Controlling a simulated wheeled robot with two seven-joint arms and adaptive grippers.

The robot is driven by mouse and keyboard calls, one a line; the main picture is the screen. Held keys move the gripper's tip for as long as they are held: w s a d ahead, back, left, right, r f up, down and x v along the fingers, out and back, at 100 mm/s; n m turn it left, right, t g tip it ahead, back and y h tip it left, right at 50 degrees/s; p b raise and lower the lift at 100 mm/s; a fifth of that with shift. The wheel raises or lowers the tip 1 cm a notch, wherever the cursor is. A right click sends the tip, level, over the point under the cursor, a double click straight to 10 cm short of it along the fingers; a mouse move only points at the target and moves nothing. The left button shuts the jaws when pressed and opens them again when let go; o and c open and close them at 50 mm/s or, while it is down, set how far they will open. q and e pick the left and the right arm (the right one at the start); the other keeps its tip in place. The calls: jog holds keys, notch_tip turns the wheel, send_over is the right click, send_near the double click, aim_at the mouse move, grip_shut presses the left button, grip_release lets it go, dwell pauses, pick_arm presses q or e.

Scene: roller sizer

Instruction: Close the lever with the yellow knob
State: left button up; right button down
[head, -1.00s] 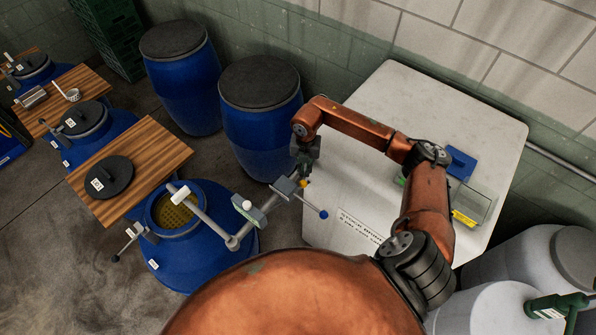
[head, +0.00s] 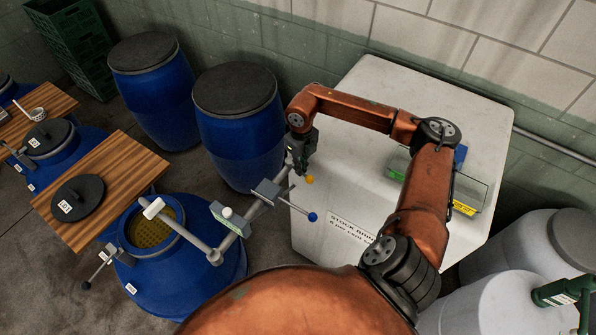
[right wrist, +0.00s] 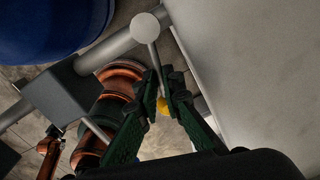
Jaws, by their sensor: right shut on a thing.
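The yellow knob (head: 309,180) tips a thin lever by the grey valve block (head: 267,191) on the slanting grey pipe (head: 228,242), over the blue drum (head: 190,270). My right gripper (head: 301,163) is at this lever, pointing down. In the right wrist view, my right gripper (right wrist: 163,88) is shut on the lever, with the yellow knob (right wrist: 163,106) showing between the fingers. They hide part of the rod. A second lever with a blue knob (head: 312,217) sticks out to the right of the block. My left gripper is not in view.
A white cabinet (head: 365,110) stands close right of the pipe end, with a clear box (head: 463,192) on top. A green-topped valve block (head: 229,218) sits along the pipe. Blue barrels (head: 240,130) stand behind. A wooden board (head: 110,180) is at left.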

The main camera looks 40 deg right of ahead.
jog(key=shift+d+r+n, duration=0.2)
jog(key=shift+d+n, duration=0.05)
jog(key=shift+n, duration=0.05)
dwell(0.4)
jog(key=c, duration=2.1)
grip_release()
jog(key=shift+s, duration=0.1)
jog(key=shift+f, duration=0.1)
notch_tip(320, 180, up, 12)
